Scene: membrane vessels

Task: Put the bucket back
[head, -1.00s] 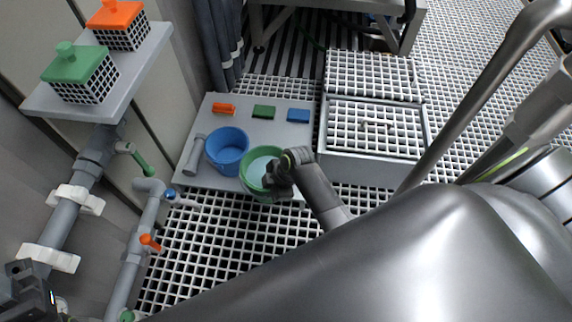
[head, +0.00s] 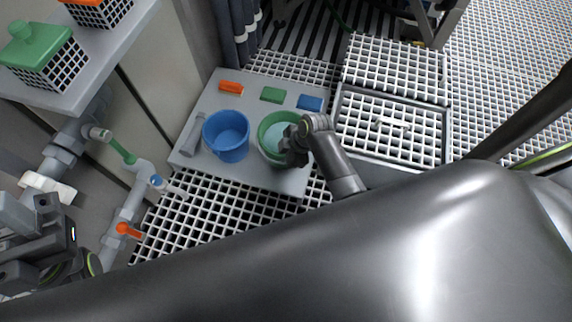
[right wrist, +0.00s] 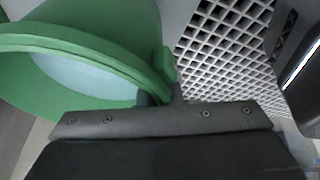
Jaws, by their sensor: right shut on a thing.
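A green bucket (head: 270,127) with pale bluish contents is at the right part of a grey platform (head: 262,178). Whether its base touches the platform is hard to tell. My right gripper (head: 290,152) is shut on the bucket's right side. In the right wrist view the green bucket (right wrist: 85,52) fills the upper left, and the right gripper (right wrist: 160,97) is at its rim by a green tab. A blue bucket (head: 228,138) stands just left of the green one, upright. My left gripper (head: 55,235) is at the lower left, away from both buckets, its fingers unclear.
Orange (head: 231,88), green (head: 272,95) and blue (head: 310,102) blocks lie along the platform's back. A grey cylinder (head: 192,135) lies at its left. Pipes with an orange valve handle (head: 127,230) run at the left. A grating-topped box (head: 390,125) stands to the right.

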